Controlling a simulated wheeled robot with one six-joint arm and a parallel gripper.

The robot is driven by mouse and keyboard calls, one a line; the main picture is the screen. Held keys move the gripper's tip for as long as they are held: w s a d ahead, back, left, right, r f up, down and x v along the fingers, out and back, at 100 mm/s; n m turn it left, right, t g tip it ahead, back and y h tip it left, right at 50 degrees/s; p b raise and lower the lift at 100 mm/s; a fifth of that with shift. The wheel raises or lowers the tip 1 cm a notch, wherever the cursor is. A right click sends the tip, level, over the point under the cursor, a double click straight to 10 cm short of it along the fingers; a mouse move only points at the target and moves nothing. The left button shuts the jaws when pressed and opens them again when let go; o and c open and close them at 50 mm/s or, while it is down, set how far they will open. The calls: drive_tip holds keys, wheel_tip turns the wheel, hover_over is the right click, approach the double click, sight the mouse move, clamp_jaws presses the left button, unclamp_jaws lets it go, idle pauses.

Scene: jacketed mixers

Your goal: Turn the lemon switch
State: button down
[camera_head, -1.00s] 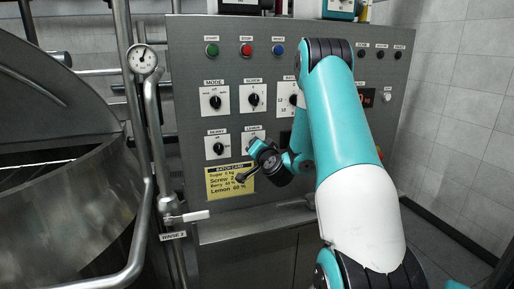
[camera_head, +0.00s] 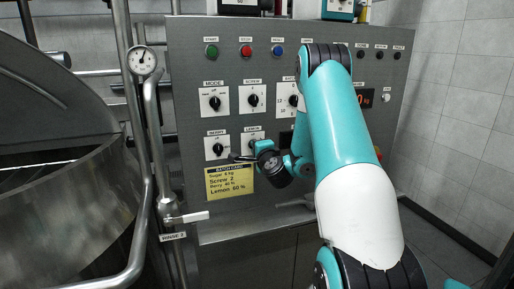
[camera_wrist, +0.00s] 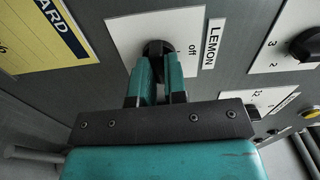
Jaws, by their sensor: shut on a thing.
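The lemon switch is a black round knob (camera_wrist: 156,48) on a white plate, which shows in the head view (camera_head: 252,135) at the lower middle of the grey panel. In the wrist view the label LEMON and the word "off" are readable beside the knob. My gripper (camera_wrist: 157,62) is shut on the knob, with one finger on each side of it. The fingers hide much of the knob, so I cannot tell its setting.
The berry switch (camera_head: 217,148) is left of lemon; the mode (camera_head: 214,102) and screw (camera_head: 253,100) switches are above. A yellow batch card (camera_head: 229,182) below reads Lemon 60 %. A white-handled valve (camera_head: 187,217), pipes and a steel mixer bowl (camera_head: 75,215) stand at left.

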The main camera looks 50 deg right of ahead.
drive_tip(key=shift+m, duration=0.4)
drive_tip(key=c, duration=1.2)
unclamp_jaws()
drive_tip(key=shift+o, duration=0.2)
